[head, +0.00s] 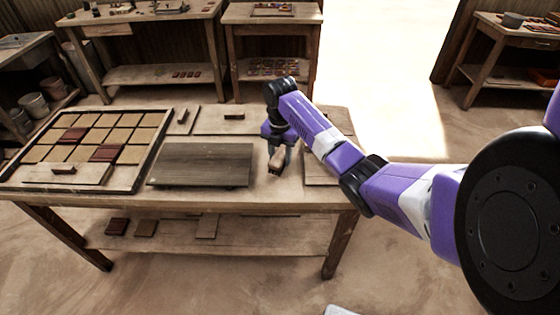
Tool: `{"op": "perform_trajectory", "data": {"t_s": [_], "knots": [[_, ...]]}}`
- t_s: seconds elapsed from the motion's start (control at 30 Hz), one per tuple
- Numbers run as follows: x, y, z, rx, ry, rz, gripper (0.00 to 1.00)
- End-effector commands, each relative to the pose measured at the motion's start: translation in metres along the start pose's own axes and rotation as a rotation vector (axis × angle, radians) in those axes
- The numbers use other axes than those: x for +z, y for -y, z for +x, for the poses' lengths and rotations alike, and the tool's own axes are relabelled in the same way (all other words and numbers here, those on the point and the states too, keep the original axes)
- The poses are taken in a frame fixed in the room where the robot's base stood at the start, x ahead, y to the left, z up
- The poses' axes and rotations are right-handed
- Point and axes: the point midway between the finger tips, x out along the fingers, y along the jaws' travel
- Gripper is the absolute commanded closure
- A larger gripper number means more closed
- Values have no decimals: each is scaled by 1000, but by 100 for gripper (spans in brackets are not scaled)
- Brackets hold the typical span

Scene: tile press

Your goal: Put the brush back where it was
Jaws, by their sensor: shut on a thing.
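My gripper (279,150) points down over the right part of the wooden table and is shut on the brush (276,162). The brush is small, with a light wooden body and a dark lower end. It hangs just right of the dark flat board (202,165). I cannot tell whether the brush touches the tabletop. The gripper's fingers are small and partly hidden by the wrist above them.
A framed tray (160,150) of tan and dark red tiles fills the table's left side. Small wooden blocks and thin boards lie along the back. My arm covers part of the table's right end. Other workbenches stand behind, with open floor between.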

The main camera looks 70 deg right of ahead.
Motion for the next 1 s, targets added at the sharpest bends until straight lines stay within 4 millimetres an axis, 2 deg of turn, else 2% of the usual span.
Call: {"op": "perform_trajectory", "data": {"t_s": [0.1,0.2,0.6,0.63,0.7,0.73,1.0], "knots": [[0,0,16,-1,-1,1,96],[0,0,24,0,0,0,96],[0,0,29,1,0,0,96],[0,0,28,1,0,0,55],[0,0,28,0,0,0,41],[0,0,28,0,0,0,37],[0,0,28,0,0,0,37]]}}
